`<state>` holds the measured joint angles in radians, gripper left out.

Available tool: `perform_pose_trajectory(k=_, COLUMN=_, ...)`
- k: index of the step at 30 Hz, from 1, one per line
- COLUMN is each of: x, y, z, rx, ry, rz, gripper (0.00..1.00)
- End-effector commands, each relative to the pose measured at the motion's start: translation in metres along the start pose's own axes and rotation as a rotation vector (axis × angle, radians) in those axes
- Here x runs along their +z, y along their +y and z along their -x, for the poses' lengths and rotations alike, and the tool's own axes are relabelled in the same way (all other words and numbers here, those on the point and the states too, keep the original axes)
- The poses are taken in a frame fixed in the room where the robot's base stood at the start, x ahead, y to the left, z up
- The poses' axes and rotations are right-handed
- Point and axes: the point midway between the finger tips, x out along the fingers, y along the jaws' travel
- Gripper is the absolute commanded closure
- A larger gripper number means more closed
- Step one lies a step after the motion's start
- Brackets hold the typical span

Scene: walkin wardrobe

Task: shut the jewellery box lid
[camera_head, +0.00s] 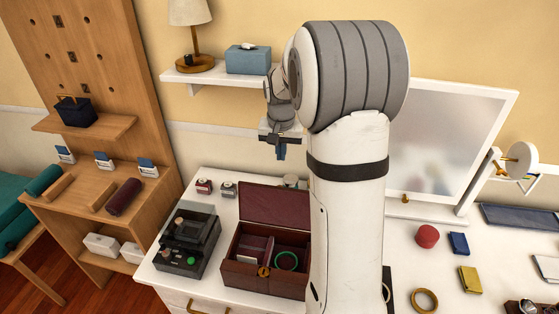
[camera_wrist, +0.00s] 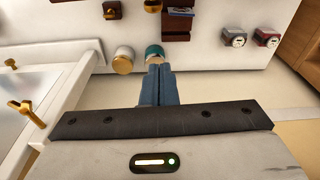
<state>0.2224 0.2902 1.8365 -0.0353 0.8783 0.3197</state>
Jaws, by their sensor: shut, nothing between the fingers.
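The dark red jewellery box (camera_head: 240,272) stands on the white dresser top, left of my arm in the head view. Its lid (camera_head: 275,205) is open and stands roughly upright at the back. A green ring (camera_head: 286,261) and a divider show inside, and my arm hides the right end. My gripper (camera_head: 281,153) is above and behind the raised lid, apart from it. Its blue fingers are shut and empty, pointing down. In the wrist view the fingertips (camera_wrist: 159,68) appear beside jars; I cannot clearly make out the box there.
A black case (camera_head: 187,244) stands left of the box. Two small boxes (camera_head: 204,186) sit behind it. A gold-lidded jar (camera_wrist: 123,60) and a teal-lidded jar (camera_wrist: 154,50) show near the fingertips. A mirror (camera_head: 447,140) stands right of my arm; a wall shelf (camera_head: 215,79) is behind.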

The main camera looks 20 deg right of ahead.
Motion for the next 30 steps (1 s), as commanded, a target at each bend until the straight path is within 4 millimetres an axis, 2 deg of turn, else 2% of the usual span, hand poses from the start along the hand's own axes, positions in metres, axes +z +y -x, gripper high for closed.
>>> perform_pose_trajectory(k=12, x=0.002, y=0.001, z=-0.086, rx=0.002, ry=-0.006, rz=0.001, gripper=1.00)
perform_pose_trajectory(k=15, x=0.016, y=0.000, z=-0.077, rx=0.000, ry=0.000, rz=0.002, gripper=1.00)
perform_pose_trajectory(k=21, x=0.035, y=0.000, z=-0.073, rx=0.000, ry=0.000, rz=0.001, gripper=1.00)
perform_pose_trajectory(k=30, x=0.039, y=0.001, z=-0.073, rx=0.000, ry=0.000, rz=0.000, gripper=1.00)
